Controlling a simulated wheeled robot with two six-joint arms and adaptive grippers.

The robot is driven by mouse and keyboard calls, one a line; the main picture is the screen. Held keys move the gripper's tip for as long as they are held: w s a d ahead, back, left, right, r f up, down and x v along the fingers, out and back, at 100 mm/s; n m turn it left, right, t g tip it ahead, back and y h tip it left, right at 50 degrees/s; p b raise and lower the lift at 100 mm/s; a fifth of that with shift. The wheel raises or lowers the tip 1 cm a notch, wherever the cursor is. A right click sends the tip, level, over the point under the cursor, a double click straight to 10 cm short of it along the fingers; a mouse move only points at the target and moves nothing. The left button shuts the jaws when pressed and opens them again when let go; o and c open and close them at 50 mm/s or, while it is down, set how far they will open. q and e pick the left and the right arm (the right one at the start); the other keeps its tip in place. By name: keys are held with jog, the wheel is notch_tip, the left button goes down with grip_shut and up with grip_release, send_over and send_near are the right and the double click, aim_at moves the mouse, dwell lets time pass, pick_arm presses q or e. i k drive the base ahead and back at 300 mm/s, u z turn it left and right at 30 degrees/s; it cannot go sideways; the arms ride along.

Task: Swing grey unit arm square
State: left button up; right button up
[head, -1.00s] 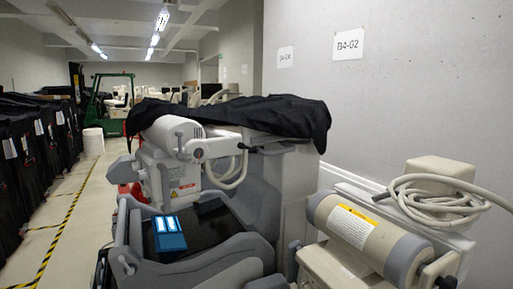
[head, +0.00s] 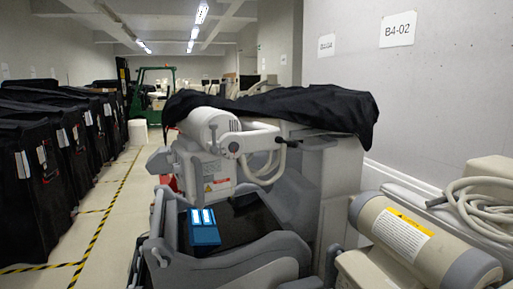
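The grey unit (head: 335,190) stands in the middle of the head view, partly under a black cover (head: 290,108). Its jointed arm (head: 262,138) carries a light cylindrical head (head: 210,127) and a boxy housing with a warning label (head: 205,172) at the unit's left end. The arm's exact angle to the unit is hard to tell. A blue box with white tops (head: 204,231) sits on the dark tray (head: 245,222) below the head. Neither of my grippers is in view.
A beige cylinder unit (head: 400,235) with a coiled hose (head: 480,200) stands close at front right, by the wall. Black-covered carts (head: 70,160) line the left. A floor aisle (head: 115,210) with yellow-black tape runs between. A green forklift (head: 155,92) stands far back.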

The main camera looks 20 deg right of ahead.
aim_at(326, 123)
jog(key=u, duration=0.1)
jog(key=i, duration=1.15)
jog(key=z, duration=1.55)
